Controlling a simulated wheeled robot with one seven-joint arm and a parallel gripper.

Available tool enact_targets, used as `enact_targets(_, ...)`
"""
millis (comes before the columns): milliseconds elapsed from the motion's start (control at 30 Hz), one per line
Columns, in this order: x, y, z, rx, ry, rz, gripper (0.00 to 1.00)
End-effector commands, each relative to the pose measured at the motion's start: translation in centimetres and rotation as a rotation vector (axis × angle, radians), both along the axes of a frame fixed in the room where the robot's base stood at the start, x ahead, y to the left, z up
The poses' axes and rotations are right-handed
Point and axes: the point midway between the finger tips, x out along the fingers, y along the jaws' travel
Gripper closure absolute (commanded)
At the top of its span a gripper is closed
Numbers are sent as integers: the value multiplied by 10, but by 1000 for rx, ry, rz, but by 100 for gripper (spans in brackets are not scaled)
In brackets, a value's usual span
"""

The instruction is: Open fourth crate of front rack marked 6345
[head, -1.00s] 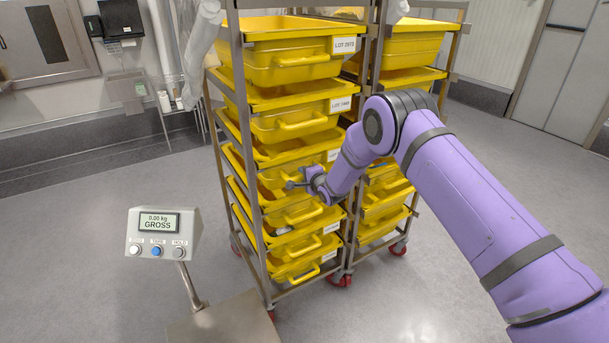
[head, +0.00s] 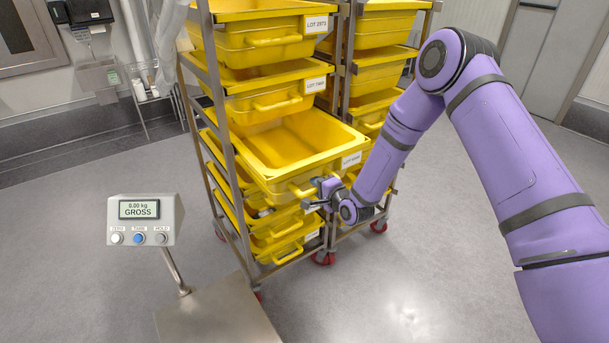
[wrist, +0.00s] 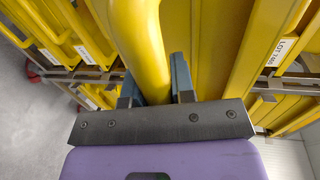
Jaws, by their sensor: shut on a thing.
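The front rack (head: 217,110) is a steel frame stacked with yellow crates. One yellow crate (head: 297,178), third from the top, stands pulled out toward me, level, its empty inside showing. Its label (head: 351,160) is too small to read. My gripper (head: 322,195) is at this crate's front, shut on its handle. In the wrist view the thick yellow handle (wrist: 140,40) passes between my two fingers (wrist: 155,90). The crates above, marked LOT 2973 (head: 316,24) and a blurred LOT number (head: 315,85), sit in the rack.
A second rack of yellow crates (head: 378,70) stands just behind on the right. Floor at the right front is clear.

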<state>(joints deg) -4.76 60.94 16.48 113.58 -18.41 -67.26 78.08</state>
Motion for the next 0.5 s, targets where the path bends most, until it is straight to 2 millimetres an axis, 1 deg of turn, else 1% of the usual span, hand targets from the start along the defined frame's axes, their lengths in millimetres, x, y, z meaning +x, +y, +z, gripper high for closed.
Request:
enact_targets(33, -10, -8, -1, 0, 5, -3, 100)
enact_targets(100, -22, -16, 0, 0, 4, -3, 100)
enact_targets(233, -40, -28, 0, 0, 2, -1, 100)
enact_targets(400, -55, -38, 0, 0, 1, -2, 100)
enact_targets(500, -60, -41, 0, 0, 0, -1, 100)
